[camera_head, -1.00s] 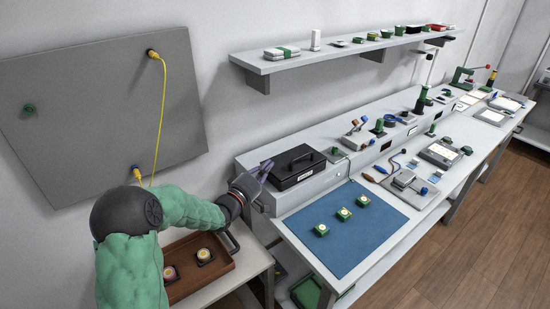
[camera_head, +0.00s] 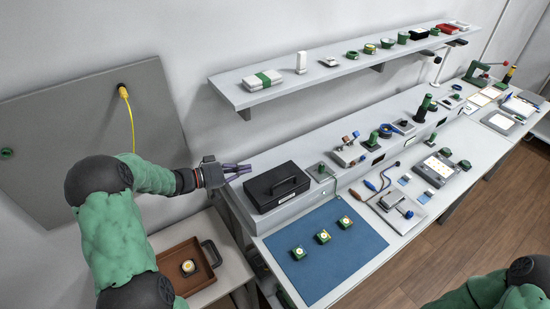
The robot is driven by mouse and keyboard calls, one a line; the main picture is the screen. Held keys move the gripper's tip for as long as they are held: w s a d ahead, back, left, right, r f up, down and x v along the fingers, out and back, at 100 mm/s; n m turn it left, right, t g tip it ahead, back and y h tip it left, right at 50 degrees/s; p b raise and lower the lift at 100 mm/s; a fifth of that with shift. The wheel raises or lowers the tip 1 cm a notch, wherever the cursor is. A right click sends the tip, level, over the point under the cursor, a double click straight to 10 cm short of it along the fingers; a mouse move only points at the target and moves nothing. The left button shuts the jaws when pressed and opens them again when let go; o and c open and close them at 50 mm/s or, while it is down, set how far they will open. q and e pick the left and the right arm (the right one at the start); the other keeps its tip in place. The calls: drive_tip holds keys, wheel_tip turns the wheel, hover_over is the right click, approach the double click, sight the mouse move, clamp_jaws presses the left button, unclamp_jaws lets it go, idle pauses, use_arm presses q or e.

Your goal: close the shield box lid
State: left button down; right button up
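The shield box (camera_head: 279,198) is a black box with a bar handle on its lid (camera_head: 278,180). It stands on the raised grey ledge at the left end of the bench. The lid appears to lie flat on the box; a small gap would be too small to tell. My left gripper (camera_head: 245,171) is just left of the box's far left corner, its dark fingers pointing towards it. It looks empty and apart from the box, but its finger opening is unclear. My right arm shows at the bottom right; its gripper is out of view.
A blue mat (camera_head: 345,262) with three small green pieces lies in front of the box. A brown tray (camera_head: 205,284) sits on a side table at lower left. A wall shelf (camera_head: 300,85) holding several items runs above. Small devices stand right of the box.

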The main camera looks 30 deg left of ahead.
use_arm(q)
drive_tip(key=b+x, duration=0.1)
drive_tip(key=x, duration=0.8)
drive_tip(key=shift+s+d+f, duration=0.1)
drive_tip(key=shift+s, duration=0.05)
drive_tip(key=shift+d+f+b, duration=0.55)
drive_tip(key=shift+d+f, duration=0.35)
drive_tip(key=shift+f, duration=0.3)
drive_tip(key=shift+s+d+f, duration=0.25)
drive_tip(key=shift+d+f, duration=0.05)
drive_tip(key=shift+f, duration=0.15)
